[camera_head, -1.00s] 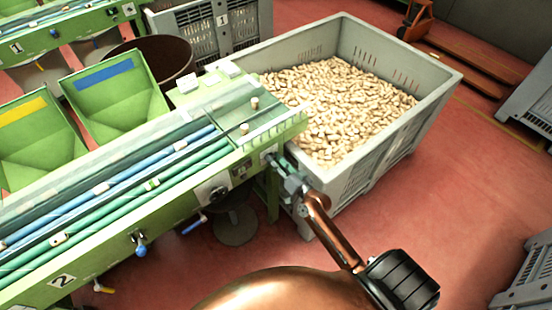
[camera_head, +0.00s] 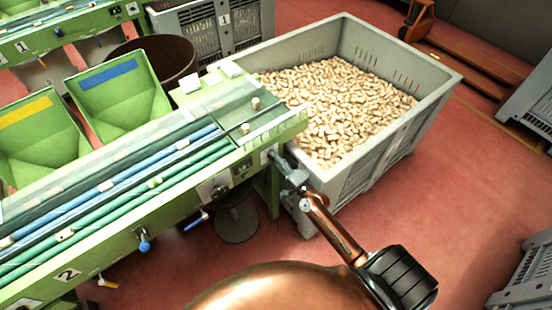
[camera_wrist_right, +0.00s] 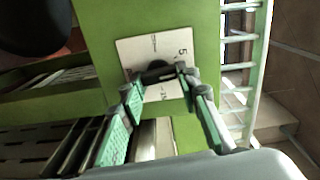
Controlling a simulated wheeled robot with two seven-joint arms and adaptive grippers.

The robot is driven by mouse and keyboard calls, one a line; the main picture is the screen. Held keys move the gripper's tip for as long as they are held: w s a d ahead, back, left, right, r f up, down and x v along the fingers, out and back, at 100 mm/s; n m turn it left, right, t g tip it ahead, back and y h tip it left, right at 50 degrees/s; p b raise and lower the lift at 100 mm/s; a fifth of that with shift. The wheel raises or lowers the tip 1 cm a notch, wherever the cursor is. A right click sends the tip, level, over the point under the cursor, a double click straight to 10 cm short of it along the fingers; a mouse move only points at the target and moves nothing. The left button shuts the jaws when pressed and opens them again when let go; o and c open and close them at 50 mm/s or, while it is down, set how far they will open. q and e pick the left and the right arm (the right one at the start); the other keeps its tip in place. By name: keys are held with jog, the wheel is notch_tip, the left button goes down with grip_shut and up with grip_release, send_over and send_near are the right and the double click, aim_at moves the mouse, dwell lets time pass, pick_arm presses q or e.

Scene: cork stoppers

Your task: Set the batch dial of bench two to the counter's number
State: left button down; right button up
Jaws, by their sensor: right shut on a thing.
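Bench two (camera_head: 110,235) is the green bench with a "2" plate (camera_head: 68,274) on its side. In the right wrist view the batch dial has a white plate (camera_wrist_right: 165,47) with a "5" and other small marks, and a black knob (camera_wrist_right: 158,70). My right gripper (camera_wrist_right: 160,82) is shut on the knob, one finger on each side. In the head view my right gripper (camera_head: 279,161) is at the bench's right end; the dial is hidden there. A small panel on the bench side (camera_head: 242,170) may be the counter; its number is unreadable. My left gripper is not in view.
A grey crate (camera_head: 433,98) full of corks stands close behind my right gripper. Blue handles (camera_head: 144,243) stick out from the bench side. A brown tub (camera_head: 180,62) and a second crate stand behind the bench.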

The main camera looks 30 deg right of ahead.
jog(key=m, duration=0.7)
jog(key=shift+f, duration=0.15)
jog(key=shift+d, duration=0.1)
dwell(0.3)
jog(key=o, duration=1.2)
jog(key=shift+c, duration=0.2)
jog(key=shift+s, duration=0.1)
jog(key=s, duration=1.1)
jog(key=shift+s+d, duration=0.4)
jog(key=shift+f, duration=0.15)
